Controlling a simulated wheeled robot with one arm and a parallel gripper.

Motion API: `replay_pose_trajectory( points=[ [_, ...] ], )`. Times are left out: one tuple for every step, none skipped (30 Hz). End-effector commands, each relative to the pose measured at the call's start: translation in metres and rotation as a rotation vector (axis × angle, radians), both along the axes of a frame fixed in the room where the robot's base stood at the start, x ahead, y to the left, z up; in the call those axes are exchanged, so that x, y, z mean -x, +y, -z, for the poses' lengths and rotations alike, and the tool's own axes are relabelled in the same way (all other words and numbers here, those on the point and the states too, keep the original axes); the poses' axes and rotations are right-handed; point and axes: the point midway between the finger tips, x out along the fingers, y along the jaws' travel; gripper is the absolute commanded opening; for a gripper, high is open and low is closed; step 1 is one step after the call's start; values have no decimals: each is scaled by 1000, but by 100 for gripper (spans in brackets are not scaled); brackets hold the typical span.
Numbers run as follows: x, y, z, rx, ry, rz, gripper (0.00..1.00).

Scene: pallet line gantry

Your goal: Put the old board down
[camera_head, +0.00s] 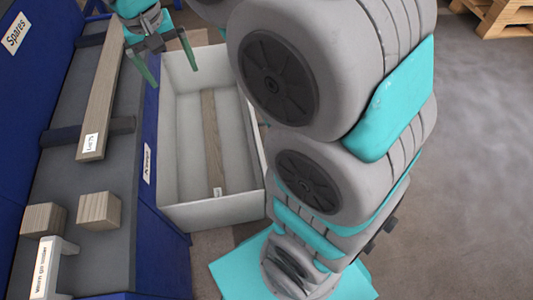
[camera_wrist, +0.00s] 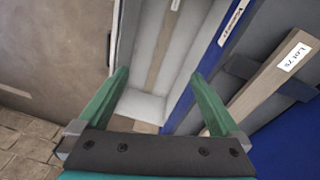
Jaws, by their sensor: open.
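A wooden board (camera_head: 213,140) with a small white label at its near end lies flat along the floor of a white open bin (camera_head: 178,130). It also shows in the wrist view (camera_wrist: 163,50). My gripper (camera_head: 165,68) is open and empty above the far end of the bin. Its two green fingers (camera_wrist: 160,95) are spread wide with nothing between them. A second board (camera_head: 103,90), labelled "Lot 75", rests on dark supports on the blue bench and shows at the right of the wrist view (camera_wrist: 275,75).
The blue bench (camera_head: 175,240) stands left of the bin, with a "Spares" sign (camera_head: 14,33) behind. Two wooden blocks (camera_head: 99,210) and a white labelled stand (camera_head: 45,265) are on it. A wooden pallet (camera_head: 500,14) lies far right. Open floor (camera_head: 470,180) is on the right.

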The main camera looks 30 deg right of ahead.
Motion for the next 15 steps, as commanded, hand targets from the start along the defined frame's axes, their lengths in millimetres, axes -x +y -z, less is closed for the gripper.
replay_pose_trajectory(
  points=[
    [20, -11, 2, -4, 17, -6, 100],
    [32, -16, 6, -6, 32, -12, 100],
    [48, -22, 10, -9, 51, -21, 100],
    [59, -26, 12, -13, 61, -27, 100],
    [71, -30, 15, -16, 75, -34, 100],
    [86, -36, 20, -21, 93, -42, 100],
    [98, -39, 23, -26, 103, -48, 100],
    [111, -42, 26, -30, 115, -54, 100],
    [126, -47, 31, -37, 132, -61, 100],
    [138, -49, 35, -42, 142, -67, 100],
    [150, -52, 39, -48, 154, -72, 100],
    [166, -55, 44, -55, 168, -80, 100],
    [177, -57, 48, -61, 179, -85, 100],
    [189, -58, 52, -67, 190, -89, 100],
    [204, -60, 57, -76, 202, -95, 100]
  ],
)
